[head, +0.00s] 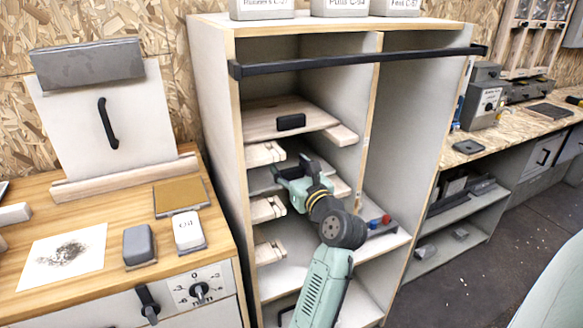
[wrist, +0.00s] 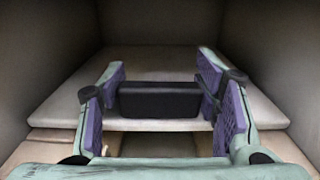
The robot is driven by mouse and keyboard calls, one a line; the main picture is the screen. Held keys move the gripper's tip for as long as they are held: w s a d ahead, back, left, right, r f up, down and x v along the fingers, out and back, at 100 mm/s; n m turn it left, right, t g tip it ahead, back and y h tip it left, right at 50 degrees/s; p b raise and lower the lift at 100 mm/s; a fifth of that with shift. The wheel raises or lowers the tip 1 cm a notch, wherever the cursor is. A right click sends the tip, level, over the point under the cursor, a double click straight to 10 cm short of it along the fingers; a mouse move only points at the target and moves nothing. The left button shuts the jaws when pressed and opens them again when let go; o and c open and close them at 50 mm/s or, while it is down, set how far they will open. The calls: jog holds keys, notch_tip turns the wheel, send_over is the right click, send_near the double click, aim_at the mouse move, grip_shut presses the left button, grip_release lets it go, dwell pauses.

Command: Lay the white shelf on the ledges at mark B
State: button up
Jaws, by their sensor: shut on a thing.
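My gripper (head: 290,178) reaches into the left bay of the tall cabinet, below a wooden shelf. In the wrist view its two purple-padded fingers (wrist: 160,90) are shut on the black handle of a pale board, which looks like the white shelf (wrist: 160,62). In the head view a pale part of this white shelf (head: 258,181) shows beside the gripper, and much of it is hidden. Notched wooden ledges (head: 267,208) line the bay's left side; ledge pieces also show in the wrist view (wrist: 52,148). No mark B is legible, and contact with the ledges cannot be told.
The wooden shelf (head: 285,117) with its own black handle lies just above my gripper. A black bar (head: 350,62) crosses the cabinet front. A white panel (head: 105,130) with a handle leans on the left bench. Red and blue items (head: 379,221) stand right of my arm.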

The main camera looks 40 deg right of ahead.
jog(key=shift+f, duration=0.2)
jog(key=o, duration=1.3)
jog(key=shift+o, duration=1.3)
jog(key=shift+f, duration=0.15)
jog(key=shift+s, duration=0.1)
jog(key=v, duration=1.2)
